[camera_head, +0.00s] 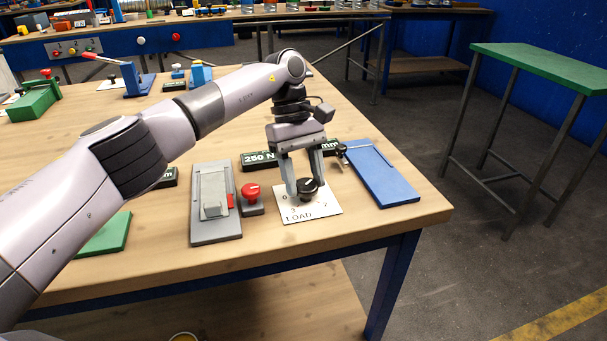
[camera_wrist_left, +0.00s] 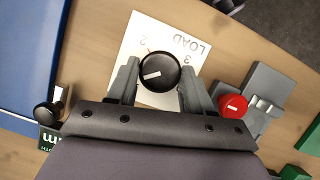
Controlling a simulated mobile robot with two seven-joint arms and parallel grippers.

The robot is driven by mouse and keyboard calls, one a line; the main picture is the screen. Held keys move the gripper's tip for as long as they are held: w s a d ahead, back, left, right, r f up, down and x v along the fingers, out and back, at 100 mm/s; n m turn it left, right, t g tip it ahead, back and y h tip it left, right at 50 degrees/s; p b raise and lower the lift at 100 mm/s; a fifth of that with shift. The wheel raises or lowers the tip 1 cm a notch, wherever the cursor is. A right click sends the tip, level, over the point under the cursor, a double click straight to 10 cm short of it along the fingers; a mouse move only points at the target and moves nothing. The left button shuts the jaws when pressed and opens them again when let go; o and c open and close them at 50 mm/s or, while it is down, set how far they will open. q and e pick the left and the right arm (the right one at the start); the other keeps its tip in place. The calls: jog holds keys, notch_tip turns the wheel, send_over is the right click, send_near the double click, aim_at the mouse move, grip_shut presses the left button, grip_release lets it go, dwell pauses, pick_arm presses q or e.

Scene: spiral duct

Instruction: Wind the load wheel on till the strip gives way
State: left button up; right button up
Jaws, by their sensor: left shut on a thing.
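The load wheel (camera_head: 308,189) is a black round knob with a white pointer line on a white plate (camera_head: 325,207) marked LOAD with numbers. It also shows in the left wrist view (camera_wrist_left: 160,72). My left gripper (camera_head: 306,190) reaches down over it, with one finger on each side, shut on the knob. In the wrist view the pointer line lies slightly tilted from level. A grey fixture (camera_head: 215,225) with a pale upright piece, which may hold the strip, stands left of the wheel; whether a strip there is whole I cannot tell. My right gripper is not in view.
A red knob (camera_head: 251,191) sits close left of the load plate. A display reading 250 N (camera_head: 259,160) stands behind it, with another partly hidden display beside it. A blue plate (camera_head: 378,175) with a black knob lies to the right. The table's front edge is near.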

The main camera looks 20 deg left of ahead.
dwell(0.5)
pick_arm(q)
jog(key=o, duration=1)
jog(key=v, duration=0.5)
jog(key=shift+p+v, duration=0.45)
jog(key=shift+v, duration=0.65)
